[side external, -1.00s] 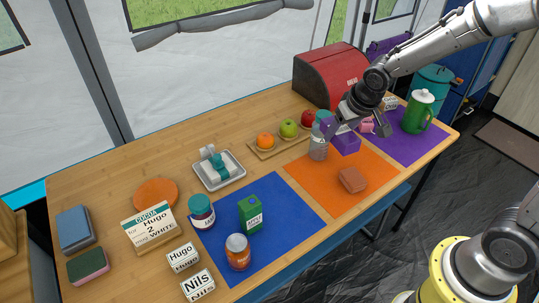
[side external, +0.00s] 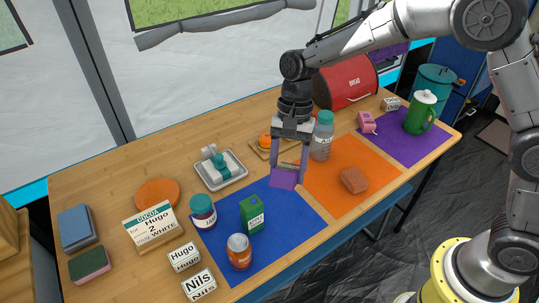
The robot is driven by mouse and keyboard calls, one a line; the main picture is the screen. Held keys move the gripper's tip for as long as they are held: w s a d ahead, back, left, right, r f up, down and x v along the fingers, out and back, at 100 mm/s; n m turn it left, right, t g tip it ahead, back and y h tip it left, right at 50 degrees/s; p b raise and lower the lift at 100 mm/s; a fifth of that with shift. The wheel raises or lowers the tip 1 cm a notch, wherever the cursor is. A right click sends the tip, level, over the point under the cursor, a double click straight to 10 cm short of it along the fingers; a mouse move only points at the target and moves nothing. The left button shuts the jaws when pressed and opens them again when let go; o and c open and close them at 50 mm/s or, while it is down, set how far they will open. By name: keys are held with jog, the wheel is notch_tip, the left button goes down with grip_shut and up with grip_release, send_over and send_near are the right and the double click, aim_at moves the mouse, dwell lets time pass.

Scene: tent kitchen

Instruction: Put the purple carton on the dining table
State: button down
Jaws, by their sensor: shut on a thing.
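The purple carton (side external: 284,179) is between the fingertips of my gripper (side external: 287,170). My gripper points down and is shut on it, over the right part of the blue mat (side external: 295,212). I cannot tell whether the carton touches the mat or hangs just above it. The wooden dining table (side external: 105,180) carries the mats and the other objects. My gripper hides part of the fruit tray behind it.
A green carton (side external: 252,214), an orange jar (side external: 239,251) and a jam jar (side external: 203,212) stand left of my gripper. A grey bottle (side external: 321,137) stands close on the right. A brown block (side external: 354,180) lies on the orange mat (side external: 335,203). The blue mat's right front is clear.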

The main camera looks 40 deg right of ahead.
jog(key=s+a+m+t+y, duration=0.25)
jog(key=a+m+y, duration=0.5)
jog(key=a, duration=1.15)
jog(key=s+a+f+y, duration=0.4)
jog(key=s+a+f, duration=0.1)
jog(key=s+a, duration=0.1)
jog(key=shift+s+a, duration=0.35)
jog(key=shift+s, duration=0.2)
jog(key=shift+r+g, duration=0.1)
jog(key=shift+g, duration=0.15)
jog(key=w+a+f, duration=0.2)
jog(key=a+f, duration=0.1)
jog(key=a, duration=0.1)
jog(key=w+a+f, duration=0.5)
jog(key=a+f, duration=0.2)
jog(key=shift+w+a, duration=0.3)
jog(key=shift+f, duration=1.5)
